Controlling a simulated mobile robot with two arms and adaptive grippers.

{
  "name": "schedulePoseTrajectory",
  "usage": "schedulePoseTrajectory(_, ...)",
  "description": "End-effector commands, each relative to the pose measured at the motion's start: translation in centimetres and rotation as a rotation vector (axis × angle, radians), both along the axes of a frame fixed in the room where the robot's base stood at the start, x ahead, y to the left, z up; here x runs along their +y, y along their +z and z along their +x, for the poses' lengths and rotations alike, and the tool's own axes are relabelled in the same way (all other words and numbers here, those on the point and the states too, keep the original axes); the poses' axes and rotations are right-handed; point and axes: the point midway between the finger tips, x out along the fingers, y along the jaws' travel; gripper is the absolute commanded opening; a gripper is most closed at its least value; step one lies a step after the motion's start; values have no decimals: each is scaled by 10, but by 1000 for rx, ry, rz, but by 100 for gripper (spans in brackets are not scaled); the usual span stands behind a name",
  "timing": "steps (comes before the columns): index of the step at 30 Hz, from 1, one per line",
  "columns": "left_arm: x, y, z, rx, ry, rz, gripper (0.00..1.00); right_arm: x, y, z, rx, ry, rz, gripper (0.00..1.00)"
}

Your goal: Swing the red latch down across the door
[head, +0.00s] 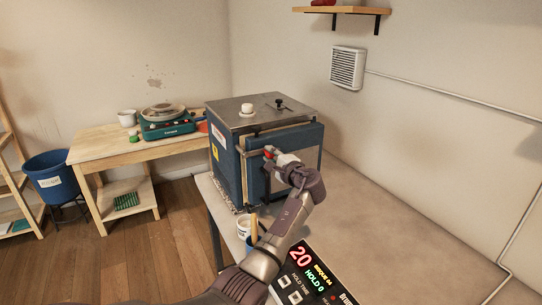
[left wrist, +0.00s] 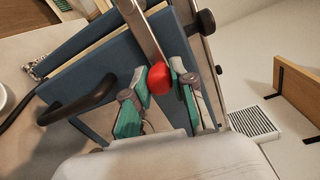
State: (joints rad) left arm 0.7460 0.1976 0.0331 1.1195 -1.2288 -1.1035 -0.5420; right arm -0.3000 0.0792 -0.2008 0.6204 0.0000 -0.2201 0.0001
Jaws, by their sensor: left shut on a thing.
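A blue kiln with a grey metal top (head: 262,110) stands on the worktop, its blue door (head: 295,138) facing right and front. In the left wrist view the door (left wrist: 115,68) has a black curved handle (left wrist: 78,102). A metal latch bar (left wrist: 142,28) ends in a red knob (left wrist: 159,78). My left gripper (left wrist: 162,84) is shut on this red knob, with a green-padded finger on each side. In the head view the red tip (head: 268,153) shows at my left gripper (head: 272,155), in front of the door. My right gripper is out of view.
A control panel (head: 312,278) with lit digits sits at the front. A white cup (head: 243,226) stands near the worktop's left edge. A wooden table (head: 100,147) with a green scale stands behind left. The worktop (head: 400,225) right of the kiln is clear.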

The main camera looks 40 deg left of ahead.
Motion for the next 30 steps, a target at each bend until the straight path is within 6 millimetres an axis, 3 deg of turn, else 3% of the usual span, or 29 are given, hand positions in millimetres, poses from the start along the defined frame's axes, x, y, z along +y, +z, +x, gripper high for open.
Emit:
schedulePoseTrajectory(1, 0, -1, 0, 2, 0, 0, 0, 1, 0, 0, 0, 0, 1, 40)
schedulePoseTrajectory(2, 0, -1, 0, 2, 0, 0, 29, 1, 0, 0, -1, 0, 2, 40)
schedulePoseTrajectory(6, 0, -1, 0, 1, 0, -1, 50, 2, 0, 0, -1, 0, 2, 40)
schedulePoseTrajectory(17, -4, -1, -1, -1, -1, -1, 50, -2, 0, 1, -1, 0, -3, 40)
schedulePoseTrajectory(20, -16, -1, -5, -1, -3, -2, 50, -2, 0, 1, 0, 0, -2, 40)
schedulePoseTrajectory(30, -81, 2, -32, 0, -4, -3, 50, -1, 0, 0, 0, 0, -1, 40)
